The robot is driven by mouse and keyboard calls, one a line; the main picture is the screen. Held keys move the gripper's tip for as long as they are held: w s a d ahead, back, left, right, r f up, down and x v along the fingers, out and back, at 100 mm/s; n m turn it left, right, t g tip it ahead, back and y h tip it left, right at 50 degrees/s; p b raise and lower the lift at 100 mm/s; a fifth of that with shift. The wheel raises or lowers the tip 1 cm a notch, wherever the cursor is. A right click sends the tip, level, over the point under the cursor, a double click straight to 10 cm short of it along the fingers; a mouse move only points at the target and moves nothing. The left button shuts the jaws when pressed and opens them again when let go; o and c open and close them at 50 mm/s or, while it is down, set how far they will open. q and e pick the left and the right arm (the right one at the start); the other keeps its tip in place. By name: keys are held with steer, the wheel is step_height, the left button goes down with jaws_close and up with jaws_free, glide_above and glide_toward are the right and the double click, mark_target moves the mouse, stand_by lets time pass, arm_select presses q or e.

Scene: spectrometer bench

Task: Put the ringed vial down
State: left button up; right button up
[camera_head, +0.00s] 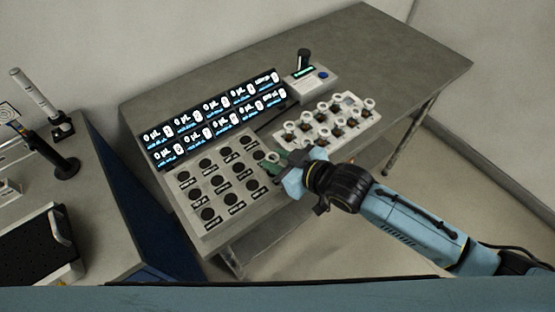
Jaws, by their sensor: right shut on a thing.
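My right gripper (270,165) reaches in from the right and is shut on a ringed vial (273,156), whose pale ring shows at the jaws. The jaws hide most of the vial's body. They are at the right edge of a grey panel (232,213) with rows of dark round holes and small black labels. I cannot tell whether the vial's lower end is above the panel or in a hole. A white rack (371,118) with several other ringed vials stands to the right of the gripper. My left gripper is not in view.
A bank of lit displays (215,117) stands behind the panel. The bench's far right (410,55) is clear. Another bench with a pipette stand (64,165) is at left.

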steer(key=shift+f, duration=0.2)
steer(key=o, duration=0.9)
steer(key=shift+o, duration=0.2)
steer(key=shift+r, duration=0.15)
steer(key=v, duration=1.2)
